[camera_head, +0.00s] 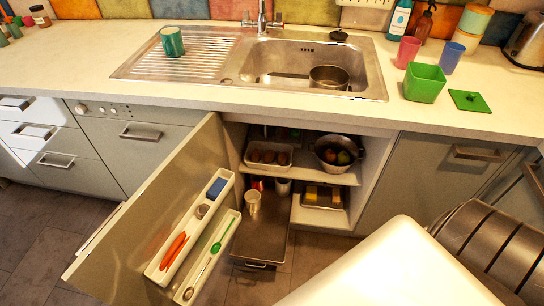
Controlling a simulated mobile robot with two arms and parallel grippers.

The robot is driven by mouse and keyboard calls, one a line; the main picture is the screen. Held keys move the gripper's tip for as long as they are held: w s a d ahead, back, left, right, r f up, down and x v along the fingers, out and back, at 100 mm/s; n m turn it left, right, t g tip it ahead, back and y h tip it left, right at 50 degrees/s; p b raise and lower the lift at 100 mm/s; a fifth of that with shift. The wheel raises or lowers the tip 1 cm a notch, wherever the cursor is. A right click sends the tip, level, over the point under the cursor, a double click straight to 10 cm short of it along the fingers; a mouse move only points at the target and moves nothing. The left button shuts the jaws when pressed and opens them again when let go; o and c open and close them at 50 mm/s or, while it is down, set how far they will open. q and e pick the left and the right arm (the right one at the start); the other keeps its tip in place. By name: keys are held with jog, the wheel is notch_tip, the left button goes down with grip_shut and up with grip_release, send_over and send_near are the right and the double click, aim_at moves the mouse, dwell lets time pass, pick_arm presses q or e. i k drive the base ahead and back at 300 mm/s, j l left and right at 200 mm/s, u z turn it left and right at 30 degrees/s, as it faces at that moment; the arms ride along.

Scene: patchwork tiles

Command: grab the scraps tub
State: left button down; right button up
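A bright green square tub (424,82), open at the top, stands on the worktop right of the sink; it looks like the scraps tub. A flat green lid (469,101) with a small knob lies on the worktop just right of it. The tub's inside shows only in part, and I cannot tell whether it holds anything. Neither gripper shows in the head view. Large white and dark ribbed parts fill the lower right corner, apparently my own arm, with no fingertips visible.
The sink (290,62) holds a pot (329,78). Below, a cabinet door (150,215) hangs open. The worktop's front edge near the tub is clear.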

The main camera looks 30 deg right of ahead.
aim_at(423, 83)
jog(key=k+l+z, duration=0.2)
jog(key=l+z, duration=0.2)
jog(key=l, duration=0.15)
jog(key=i+z, duration=0.1)
jog(key=z, duration=1.1)
jog(key=k+z, duration=0.2)
jog(key=i+u, duration=0.1)
jog(key=i, duration=0.45)
